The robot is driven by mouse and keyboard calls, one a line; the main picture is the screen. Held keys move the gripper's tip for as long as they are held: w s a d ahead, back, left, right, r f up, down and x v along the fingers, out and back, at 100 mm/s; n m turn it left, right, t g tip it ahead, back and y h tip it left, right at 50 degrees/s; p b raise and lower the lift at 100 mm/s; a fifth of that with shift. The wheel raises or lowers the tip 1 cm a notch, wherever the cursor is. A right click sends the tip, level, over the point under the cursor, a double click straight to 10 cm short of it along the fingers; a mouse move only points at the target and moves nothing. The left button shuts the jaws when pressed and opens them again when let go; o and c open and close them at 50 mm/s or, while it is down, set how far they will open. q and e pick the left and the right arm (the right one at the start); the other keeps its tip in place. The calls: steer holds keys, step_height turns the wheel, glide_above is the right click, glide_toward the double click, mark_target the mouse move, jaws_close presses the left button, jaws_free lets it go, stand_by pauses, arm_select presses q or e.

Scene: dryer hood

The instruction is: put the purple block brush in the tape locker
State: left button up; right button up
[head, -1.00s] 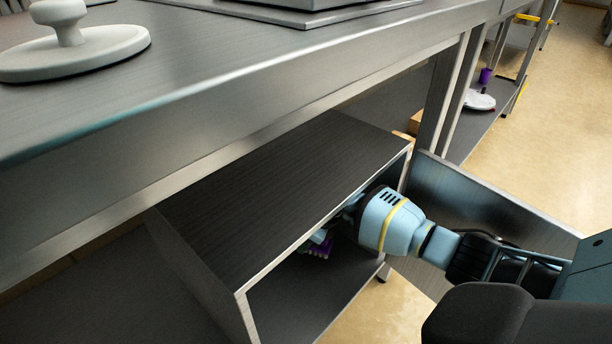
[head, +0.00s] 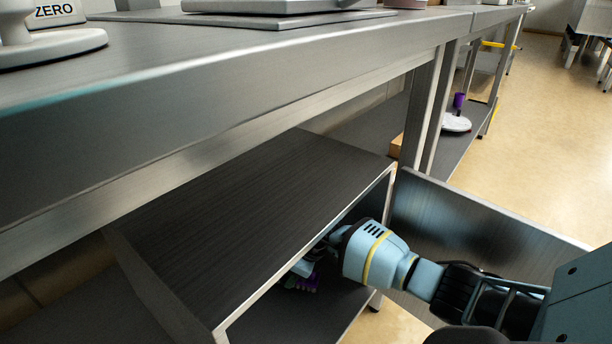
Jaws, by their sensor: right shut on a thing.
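The tape locker (head: 270,198) is a dark metal box under the workbench, its front open and its door (head: 480,222) swung out to the right. My right gripper (head: 303,270) reaches in through the open front, its fingers largely hidden by my wrist and the locker's top. Whether the bristles touch the locker floor (head: 315,315) cannot be told. My left gripper is out of view.
The steel workbench (head: 230,75) overhangs the locker. On it stand a white round-based object (head: 45,50) and a flat plate. Open floor (head: 540,150) lies to the right.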

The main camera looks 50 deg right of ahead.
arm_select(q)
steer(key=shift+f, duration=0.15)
arm_select(e)
steer(key=shift+f, duration=0.25)
steer(key=o, duration=1)
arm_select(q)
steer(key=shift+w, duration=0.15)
arm_select(e)
steer(key=shift+r, duration=0.45)
steer(key=p+v, duration=0.4)
steer(key=v, duration=0.1)
steer(key=shift+r+p, duration=0.1)
steer(key=shift+p, duration=0.3)
steer(key=shift+p+v, duration=0.6)
steer(key=shift+v, duration=0.2)
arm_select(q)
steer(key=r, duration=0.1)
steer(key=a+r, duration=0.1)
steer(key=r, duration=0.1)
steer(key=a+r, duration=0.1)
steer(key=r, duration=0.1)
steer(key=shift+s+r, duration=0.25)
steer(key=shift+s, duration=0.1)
arm_select(e)
steer(key=shift+s, duration=0.1)
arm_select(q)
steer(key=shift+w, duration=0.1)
